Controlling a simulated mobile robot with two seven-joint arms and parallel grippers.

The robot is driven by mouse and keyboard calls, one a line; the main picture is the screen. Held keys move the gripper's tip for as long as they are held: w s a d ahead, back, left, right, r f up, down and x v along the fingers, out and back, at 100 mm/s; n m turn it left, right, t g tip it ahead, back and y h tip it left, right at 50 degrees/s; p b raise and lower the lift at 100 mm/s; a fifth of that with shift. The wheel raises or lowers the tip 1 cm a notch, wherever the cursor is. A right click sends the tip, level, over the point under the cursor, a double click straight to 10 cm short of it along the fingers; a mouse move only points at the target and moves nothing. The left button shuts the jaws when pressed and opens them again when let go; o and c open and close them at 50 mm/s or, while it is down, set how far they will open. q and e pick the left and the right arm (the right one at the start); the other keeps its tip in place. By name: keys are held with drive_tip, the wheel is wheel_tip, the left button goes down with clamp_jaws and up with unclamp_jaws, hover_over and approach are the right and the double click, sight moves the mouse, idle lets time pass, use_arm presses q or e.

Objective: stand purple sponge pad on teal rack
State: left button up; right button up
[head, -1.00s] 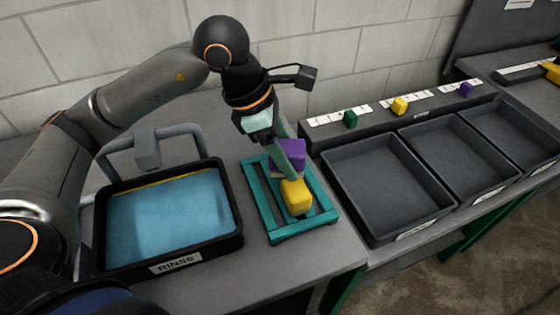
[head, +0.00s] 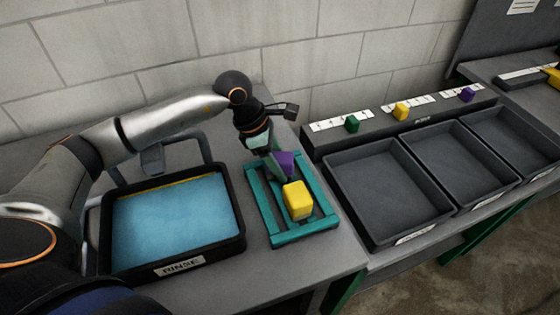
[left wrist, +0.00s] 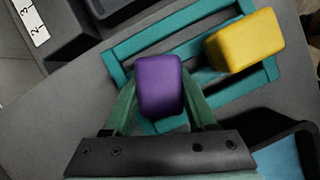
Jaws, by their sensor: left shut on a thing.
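The purple sponge pad (head: 285,162) is held in my left gripper (head: 280,165), over the far part of the teal rack (head: 262,212). In the left wrist view the purple pad (left wrist: 160,86) sits between the two green fingers, with the teal rack (left wrist: 120,66) beneath it. I cannot tell whether the pad touches the rack. A yellow sponge pad (head: 298,200) stands on the rack's near part, also seen in the left wrist view (left wrist: 244,41). My right gripper is not in view.
A black rinse tub (head: 240,212) with blue water is left of the rack. Empty grey trays (head: 388,185) lie to the right. Small green (head: 352,124), yellow (head: 401,111) and purple (head: 466,95) blocks sit on the ledge behind them.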

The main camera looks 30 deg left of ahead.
use_arm(q)
drive_tip(key=shift+f, duration=0.1)
drive_tip(key=o, duration=1.2)
drive_tip(key=shift+r, duration=0.35)
drive_tip(key=v, duration=1.1)
drive_tip(key=shift+r+b, duration=0.35)
drive_tip(key=shift+s+a+f, duration=0.1)
drive_tip(key=shift+s, duration=0.05)
